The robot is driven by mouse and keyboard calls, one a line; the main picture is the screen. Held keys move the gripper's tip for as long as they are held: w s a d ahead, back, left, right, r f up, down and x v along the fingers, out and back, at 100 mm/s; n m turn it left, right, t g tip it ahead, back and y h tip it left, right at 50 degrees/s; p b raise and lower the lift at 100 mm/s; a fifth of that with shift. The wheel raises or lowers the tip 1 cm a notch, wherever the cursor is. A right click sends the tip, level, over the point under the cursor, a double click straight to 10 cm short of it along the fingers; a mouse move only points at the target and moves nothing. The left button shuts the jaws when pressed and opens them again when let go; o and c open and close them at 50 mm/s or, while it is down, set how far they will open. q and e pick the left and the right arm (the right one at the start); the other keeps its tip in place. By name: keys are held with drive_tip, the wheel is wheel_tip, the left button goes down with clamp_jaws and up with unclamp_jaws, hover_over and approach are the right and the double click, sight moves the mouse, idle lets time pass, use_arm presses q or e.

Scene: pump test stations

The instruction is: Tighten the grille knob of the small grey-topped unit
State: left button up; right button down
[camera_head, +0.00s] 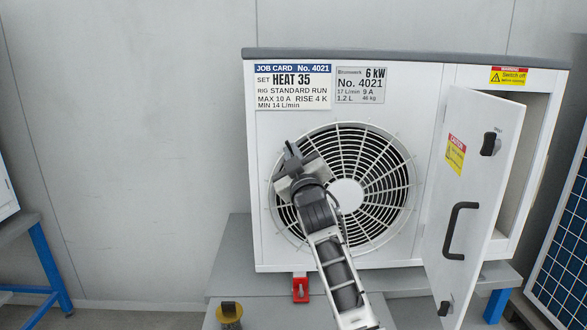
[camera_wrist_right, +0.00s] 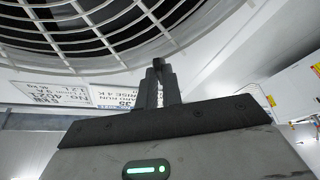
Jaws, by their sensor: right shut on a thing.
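The small grey-topped unit (camera_head: 350,85) is a white box with a round fan grille (camera_head: 385,180) on its front. My right gripper (camera_head: 291,150) is at the upper left rim of the grille. In the right wrist view its two fingers (camera_wrist_right: 160,78) are shut on a small dark piece at the grille's rim, the grille knob (camera_wrist_right: 158,62). The fingers mostly hide the knob, and its tightness cannot be seen. My left gripper is not in view.
The unit's side door (camera_head: 480,180) stands open to the right, with a black handle (camera_head: 459,230). A job card (camera_head: 293,88) and a rating plate (camera_head: 361,85) are above the grille. A red bracket (camera_head: 300,288) and a yellow-ringed object (camera_head: 230,315) are below. The wall at left is clear.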

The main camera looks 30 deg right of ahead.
drive_tip(key=m, duration=0.1)
drive_tip(key=m+h+b, duration=0.1)
drive_tip(key=shift+a+f+m, duration=0.1)
drive_tip(key=shift+f+m, duration=0.2)
drive_tip(key=shift+f, duration=0.05)
use_arm(q)
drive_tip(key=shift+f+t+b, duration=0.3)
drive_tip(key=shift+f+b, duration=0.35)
drive_tip(key=shift+b, duration=0.45)
use_arm(e)
drive_tip(key=m+h, duration=0.2)
drive_tip(key=m, duration=0.2)
drive_tip(key=shift+w+r+g, duration=0.1)
drive_tip(key=shift+r+g, duration=0.05)
drive_tip(key=shift+g, duration=0.25)
drive_tip(key=shift+m, duration=0.4)
drive_tip(key=c, duration=1.6)
unclamp_jaws()
drive_tip(key=shift+o, duration=0.2)
drive_tip(key=shift+r, duration=0.1)
drive_tip(key=shift+a, duration=0.1)
